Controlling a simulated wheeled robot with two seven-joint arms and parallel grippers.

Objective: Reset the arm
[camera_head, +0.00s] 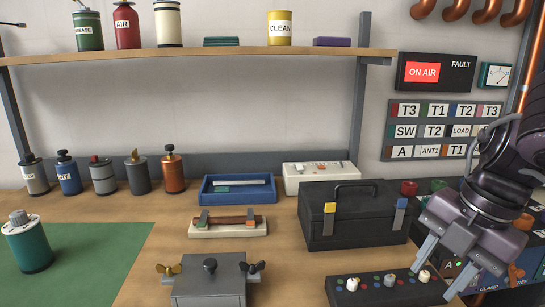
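My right arm comes in from the right edge, bent downward. Its gripper (434,281) points down and to the left, with its two grey fingers apart and nothing seen between them but the surface behind. The fingertips are over or near the right end of a dark control strip (378,291) with cream knobs; I cannot tell whether they touch it. My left gripper and arm are not in view.
A black toolbox (350,228) stands left of my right gripper. A blue tray (237,190), a cream block with a brown bar (228,228) and a grey box with wing nuts (208,285) stand mid-bench. A green mat (85,270) lies left. A shelf (200,56) spans above.

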